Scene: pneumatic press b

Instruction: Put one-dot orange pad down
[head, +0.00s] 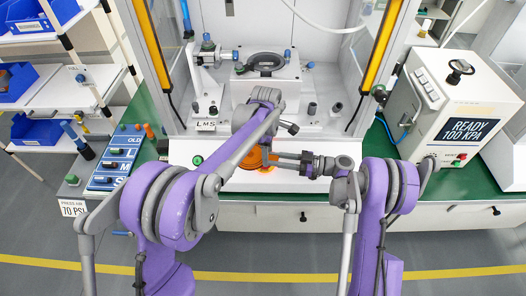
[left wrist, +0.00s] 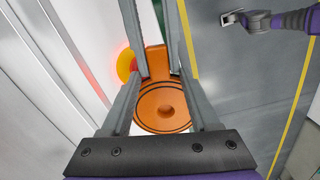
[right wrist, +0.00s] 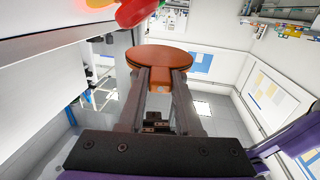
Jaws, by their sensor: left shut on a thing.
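The orange pad (left wrist: 165,115) is a round disc with a dark ring, one round central dimple and a short tab. My left gripper (left wrist: 157,62) is shut on its tab. In the head view the pad (head: 256,158) is partly hidden by my arms, above the press's white front ledge (head: 228,179). Whether it touches the ledge, I cannot tell. My right gripper (head: 284,161) points left towards the pad. In the right wrist view its fingers (right wrist: 162,75) stand apart, with an orange disc (right wrist: 165,58) showing behind and between them; contact is unclear.
A red and yellow button (left wrist: 127,63) is close beside the tab. The press fixture (head: 265,92) stands behind between yellow-striped posts. A blue panel marked OLD, L, M, S (head: 118,155) is at left. A white control box (head: 455,105) stands right on the green bench.

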